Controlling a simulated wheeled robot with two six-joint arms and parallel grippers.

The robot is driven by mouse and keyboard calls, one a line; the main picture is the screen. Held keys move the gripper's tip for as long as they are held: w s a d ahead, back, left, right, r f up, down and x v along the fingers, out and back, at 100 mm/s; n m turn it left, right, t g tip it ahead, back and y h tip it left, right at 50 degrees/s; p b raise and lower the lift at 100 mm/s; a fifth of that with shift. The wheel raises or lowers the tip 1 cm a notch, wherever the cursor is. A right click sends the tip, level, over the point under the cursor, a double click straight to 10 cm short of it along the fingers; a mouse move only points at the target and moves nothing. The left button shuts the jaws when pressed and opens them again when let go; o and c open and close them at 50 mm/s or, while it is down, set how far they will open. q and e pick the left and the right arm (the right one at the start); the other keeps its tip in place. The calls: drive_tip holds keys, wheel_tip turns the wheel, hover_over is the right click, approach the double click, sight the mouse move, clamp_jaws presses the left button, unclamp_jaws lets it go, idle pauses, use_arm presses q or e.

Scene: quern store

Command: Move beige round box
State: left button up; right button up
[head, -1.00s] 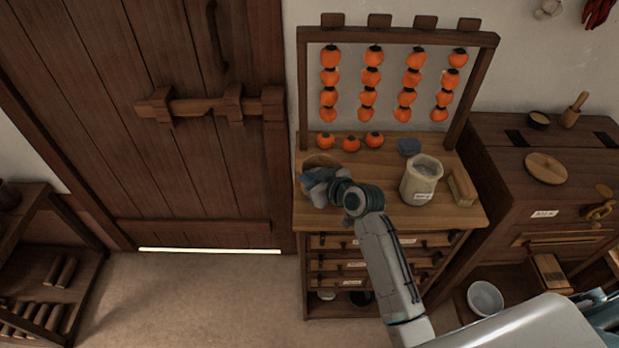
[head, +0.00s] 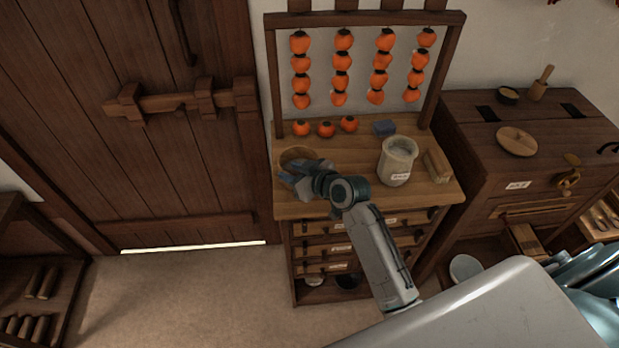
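A round, tan-brown box (head: 298,154) sits at the left end of the wooden cabinet top (head: 345,187). Its near side is hidden behind my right gripper. My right gripper (head: 289,176) is over the cabinet's left edge, just in front of the box in the head view. Its fingers are small and overlap the box's near rim, so I cannot tell whether they touch it or how far apart they are. My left gripper is not in view.
Persimmons hang in strings from a frame (head: 365,19) at the back. Loose persimmons (head: 326,130), a blue block (head: 384,128), a labelled jar (head: 397,162) and a wooden block (head: 437,166) stand on the top. A dark chest (head: 470,135) stands right.

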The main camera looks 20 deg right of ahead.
drive_tip(key=b+v, duration=0.2)
drive_tip(key=v, duration=0.7)
drive_tip(key=shift+s+d+r, duration=0.15)
drive_tip(key=shift+s+r, duration=0.05)
drive_tip(key=shift+s, duration=0.1)
idle(0.6)
